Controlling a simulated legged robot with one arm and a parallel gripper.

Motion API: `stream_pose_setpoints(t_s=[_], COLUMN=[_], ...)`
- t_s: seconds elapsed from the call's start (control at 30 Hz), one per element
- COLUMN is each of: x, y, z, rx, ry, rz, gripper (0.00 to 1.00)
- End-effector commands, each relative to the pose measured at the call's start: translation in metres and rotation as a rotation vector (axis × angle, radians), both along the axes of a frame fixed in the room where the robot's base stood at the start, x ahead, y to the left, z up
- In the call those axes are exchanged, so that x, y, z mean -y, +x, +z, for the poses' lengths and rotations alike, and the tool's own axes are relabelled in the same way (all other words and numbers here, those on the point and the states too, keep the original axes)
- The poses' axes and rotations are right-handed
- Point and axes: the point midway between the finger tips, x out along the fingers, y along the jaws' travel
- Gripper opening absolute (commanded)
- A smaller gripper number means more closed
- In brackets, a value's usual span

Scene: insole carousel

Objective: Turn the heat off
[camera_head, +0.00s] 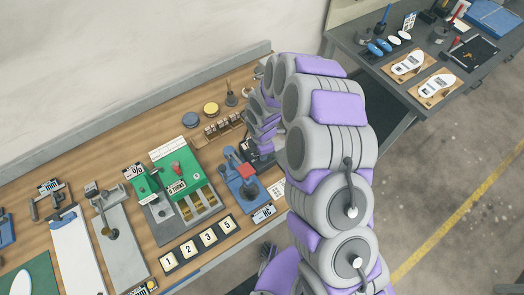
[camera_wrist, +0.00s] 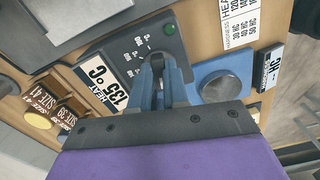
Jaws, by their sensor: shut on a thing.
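In the wrist view, a dark grey heat control box (camera_wrist: 124,47) carries a white label (camera_wrist: 106,80) reading "HEAT" and 135 °C. In the head view, my arm covers much of the box, and the fingertips are hidden.
A blue tester with a silver disc (camera_wrist: 220,86) stands close right of my fingers. Size-labelled stamps (camera_wrist: 65,112) are at left. In the head view, a green press (camera_head: 180,165) and numbered cards (camera_head: 198,243) share the wooden bench (camera_head: 115,170). Another table (camera_head: 400,100) stands at right.

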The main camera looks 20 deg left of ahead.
Motion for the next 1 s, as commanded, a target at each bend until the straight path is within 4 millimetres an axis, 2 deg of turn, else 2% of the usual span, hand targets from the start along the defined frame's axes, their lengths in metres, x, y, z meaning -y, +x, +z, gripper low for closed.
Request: stream_pose_setpoints(t_s=[0.57, 0.6, 0.8, 0.87, 1.0], x=[-0.0011, -0.0011, -0.0008, -0.0003, 0.001], y=[0.0018, 0.0018, 0.0007, 0.0, -0.0006], z=[0.0004, 0.0004, 0.0006, 0.0008, 0.0012], rx=[0.005, 0.005, 0.005, 0.004, 0.003], ry=[0.003, 0.003, 0.002, 0.002, 0.003], rz=[0.037, 0.037, 0.036, 0.036, 0.036], gripper=[0.0, 0.16, 0.35, 0.4, 0.4])
